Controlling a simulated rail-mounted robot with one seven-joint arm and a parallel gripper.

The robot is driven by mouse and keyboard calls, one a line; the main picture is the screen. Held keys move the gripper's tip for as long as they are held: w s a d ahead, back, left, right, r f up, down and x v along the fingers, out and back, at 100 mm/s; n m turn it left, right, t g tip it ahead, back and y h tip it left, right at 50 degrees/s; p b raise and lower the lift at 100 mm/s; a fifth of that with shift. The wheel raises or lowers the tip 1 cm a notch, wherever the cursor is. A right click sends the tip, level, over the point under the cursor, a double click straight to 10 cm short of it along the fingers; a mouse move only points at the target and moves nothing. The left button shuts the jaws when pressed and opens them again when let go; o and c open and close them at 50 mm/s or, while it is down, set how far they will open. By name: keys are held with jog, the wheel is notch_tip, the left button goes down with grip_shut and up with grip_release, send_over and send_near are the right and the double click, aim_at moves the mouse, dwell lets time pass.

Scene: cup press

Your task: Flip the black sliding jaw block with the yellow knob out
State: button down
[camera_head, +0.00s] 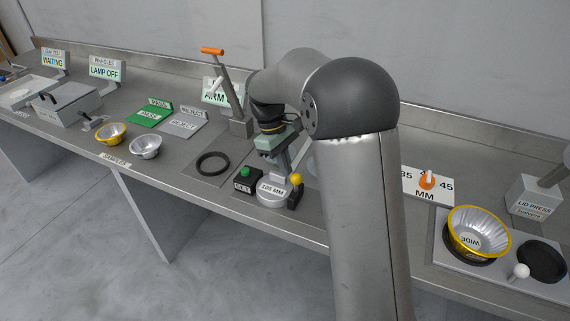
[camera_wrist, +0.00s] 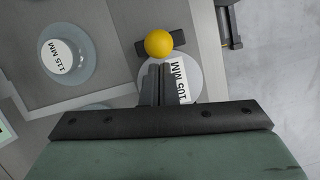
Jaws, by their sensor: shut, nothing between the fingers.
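The black sliding jaw block (camera_head: 295,198) stands at the right edge of a silver disc labelled 105 MM (camera_head: 272,194). Its yellow knob (camera_head: 296,179) is on top. In the wrist view the yellow knob (camera_wrist: 158,43) sits over the dark block (camera_wrist: 180,38), just beyond my fingertips. My gripper (camera_wrist: 157,68) is shut and empty, pointing down beside the disc (camera_wrist: 190,82), with a small gap between fingertips and knob in the picture. In the head view my gripper is partly hidden by my arm; contact with the block cannot be told.
A black box with a green button (camera_head: 244,172) stands left of the disc. A black ring (camera_head: 213,164) lies farther left. A lever with an orange handle (camera_head: 212,51) rises behind. A 115 MM disc (camera_wrist: 62,57) lies at left in the wrist view.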

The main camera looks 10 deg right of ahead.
jog(key=s+d, duration=0.5)
jog(key=d, duration=0.2)
jog(key=shift+s+d+b, duration=0.25)
jog(key=shift+d+b, duration=0.05)
jog(key=shift+b, duration=0.1)
jog(key=w+a+r, duration=0.1)
jog(key=w+a+p, duration=0.1)
jog(key=w+a+r+p, duration=0.1)
jog(key=w, duration=0.1)
jog(key=shift+a+r, duration=0.25)
jog(key=shift+r, duration=0.05)
jog(key=v, duration=0.8)
jog(key=shift+s, duration=0.25)
jog(key=shift+d, duration=0.15)
